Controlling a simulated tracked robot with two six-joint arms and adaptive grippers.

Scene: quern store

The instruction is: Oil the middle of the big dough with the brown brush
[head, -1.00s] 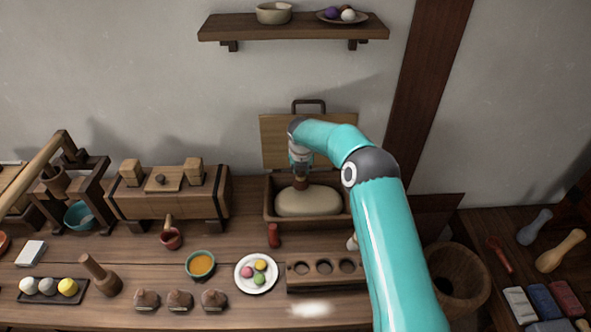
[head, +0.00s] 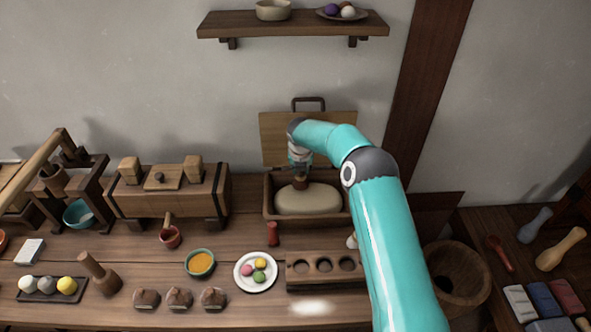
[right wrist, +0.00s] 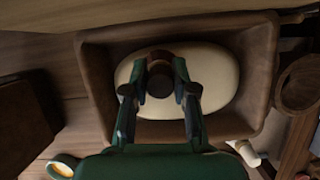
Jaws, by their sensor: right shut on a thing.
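The big dough (head: 308,201) is a pale, smooth oval mound lying in an open wooden trough (head: 270,213) at the back of the bench. My right gripper (head: 300,170) is above it, pointing down, and is shut on the brown brush (head: 301,183). The brush is upright, its lower end at the dough's top; I cannot tell whether it touches. In the right wrist view the brush (right wrist: 160,80) sits between the fingers over the upper middle of the dough (right wrist: 215,85). My left gripper is not in view.
A teal bowl of orange liquid (head: 200,263), a plate of coloured balls (head: 241,280) and a wooden rack with holes (head: 315,284) stand in front. A red pot (head: 170,238) holds a stick. A raised wooden board (head: 276,140) stands behind the trough.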

